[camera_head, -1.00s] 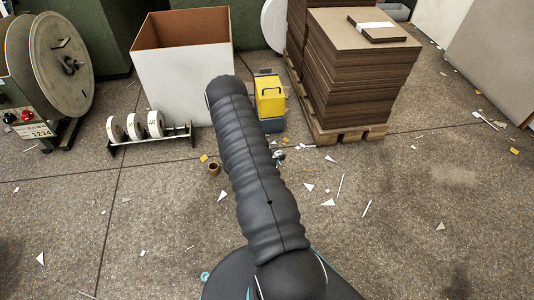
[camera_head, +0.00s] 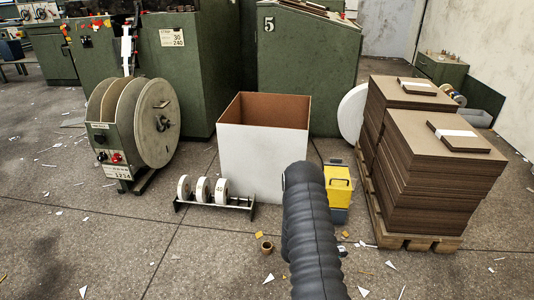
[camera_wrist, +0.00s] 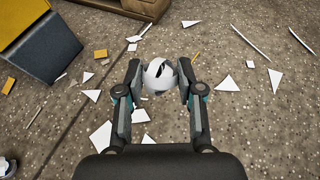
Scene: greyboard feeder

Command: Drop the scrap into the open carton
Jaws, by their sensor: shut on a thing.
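My gripper (camera_wrist: 160,68) is shut on the scrap (camera_wrist: 158,78), a white rounded piece with dark gaps between its two fingertips in the wrist view. Floor with loose white bits lies below and around it. The open carton (camera_head: 262,160) stands in the middle of the head view, white outside and brown inside, its top open. It is not in the wrist view. My arm covers its lower right corner in the head view, and the scrap and most of my gripper are hidden behind the arm there.
A yellow and grey-blue bin (camera_head: 338,187) stands right of the carton. A pallet (camera_head: 408,240) with brown board stacks (camera_head: 430,165) is further right. A rack of white rolls (camera_head: 214,202) sits in front of the carton, and a reel machine (camera_head: 133,130) is at left. Open floor lies at front left.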

